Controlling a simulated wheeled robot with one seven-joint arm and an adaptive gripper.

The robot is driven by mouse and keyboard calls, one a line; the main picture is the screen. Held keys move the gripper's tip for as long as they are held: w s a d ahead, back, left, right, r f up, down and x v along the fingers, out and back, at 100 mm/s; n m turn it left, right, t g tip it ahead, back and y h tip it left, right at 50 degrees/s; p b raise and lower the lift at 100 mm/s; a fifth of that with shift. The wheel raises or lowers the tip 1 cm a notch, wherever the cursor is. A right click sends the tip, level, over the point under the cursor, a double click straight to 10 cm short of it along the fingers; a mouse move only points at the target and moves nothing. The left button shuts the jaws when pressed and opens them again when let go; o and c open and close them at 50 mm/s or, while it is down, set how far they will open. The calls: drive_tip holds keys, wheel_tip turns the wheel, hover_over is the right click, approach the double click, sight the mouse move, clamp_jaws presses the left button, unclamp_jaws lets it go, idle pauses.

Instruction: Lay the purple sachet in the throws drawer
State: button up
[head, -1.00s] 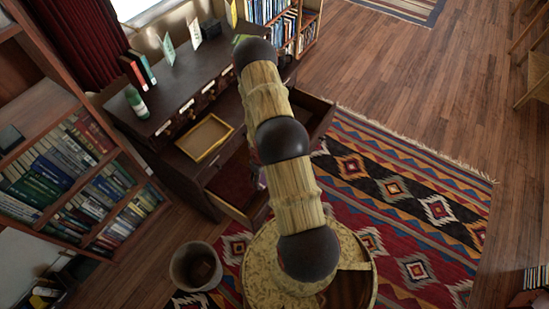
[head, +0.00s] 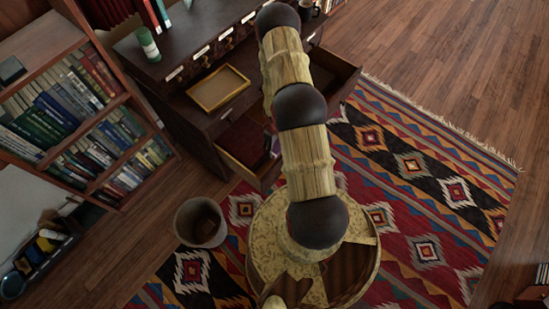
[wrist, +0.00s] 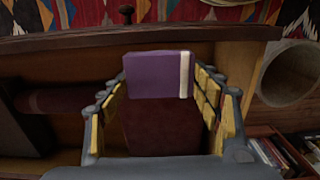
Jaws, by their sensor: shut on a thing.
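The purple sachet (wrist: 150,76), a flat block with a pale strip at its right end, is in my gripper (wrist: 158,92) in the wrist view. The gripper's two yellow-padded fingers are shut on it. The sachet is above an open drawer (wrist: 225,34). A dark red folded cloth (wrist: 162,128) lies in that drawer below the sachet. In the head view the open drawer (head: 238,172) with dark red contents is at the cabinet's lower front.
Another drawer (head: 345,82) stands open to the right, behind my arm. A yellow-rimmed tray (head: 218,88) and a green-and-white bottle (head: 148,44) are on the cabinet. A bin (head: 200,222) stands left of my base. A bookcase (head: 165,135) is at left. The patterned rug (head: 430,190) is clear.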

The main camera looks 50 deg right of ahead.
wheel_tip(320, 180, down, 17)
drive_tip(key=b, duration=0.7)
drive_tip(key=shift+f+b, duration=0.1)
drive_tip(key=shift+b, duration=0.2)
drive_tip(key=shift+f+b, duration=0.35)
drive_tip(key=shift+f, duration=0.1)
drive_tip(key=shift+f, duration=0.15)
drive_tip(key=o, duration=1.1)
drive_tip(key=shift+o, duration=0.2)
